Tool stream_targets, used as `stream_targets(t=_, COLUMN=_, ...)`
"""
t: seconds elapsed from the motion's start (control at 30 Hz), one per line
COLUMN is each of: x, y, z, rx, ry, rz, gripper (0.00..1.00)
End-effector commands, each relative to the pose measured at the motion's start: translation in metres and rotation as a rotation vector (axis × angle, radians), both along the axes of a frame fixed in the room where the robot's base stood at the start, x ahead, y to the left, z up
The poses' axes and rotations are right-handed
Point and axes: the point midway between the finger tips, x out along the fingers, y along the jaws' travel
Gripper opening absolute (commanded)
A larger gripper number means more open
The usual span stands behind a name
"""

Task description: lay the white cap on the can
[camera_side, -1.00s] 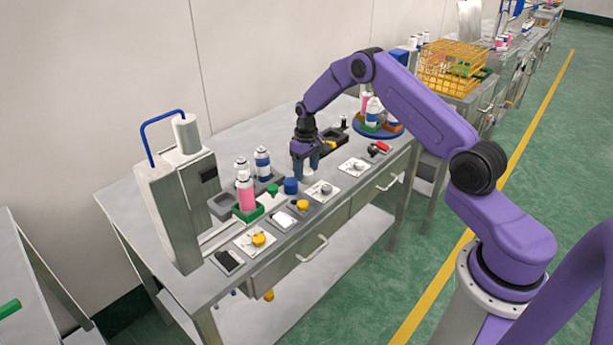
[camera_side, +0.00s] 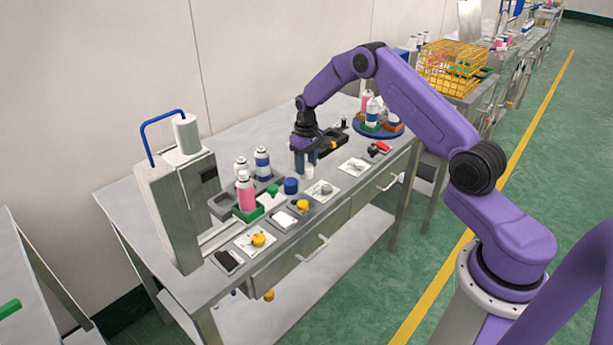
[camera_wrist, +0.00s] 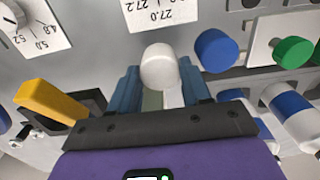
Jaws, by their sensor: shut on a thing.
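The white cap (camera_wrist: 161,66) is between the blue fingers of my gripper (camera_wrist: 160,84) in the wrist view. My gripper is shut on it. In the side view my gripper (camera_side: 304,168) hangs low over the rear middle of the bench, and the cap (camera_side: 308,171) shows small and pale between its fingertips. A pink can with a white top (camera_side: 245,191) stands upright in a green holder (camera_side: 248,213), to the left of my gripper and apart from it. Whether the cap clears the bench is hard to tell.
A blue cap (camera_side: 291,186) stands close to my gripper on the left; it also shows in the wrist view (camera_wrist: 216,50). White-and-blue cans (camera_side: 262,164) stand in a grey tray behind the pink can. A tall crimping machine (camera_side: 178,205) is at the left. Dial cards (camera_side: 320,191) line the front edge.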

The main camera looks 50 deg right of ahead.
Motion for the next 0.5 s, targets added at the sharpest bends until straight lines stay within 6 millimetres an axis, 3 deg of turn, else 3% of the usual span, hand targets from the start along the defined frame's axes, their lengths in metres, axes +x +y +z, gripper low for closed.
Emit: stream_targets(t=0.5, x=0.000, y=0.000, z=0.027, rx=0.000, ry=-0.002, rz=0.001, gripper=0.35)
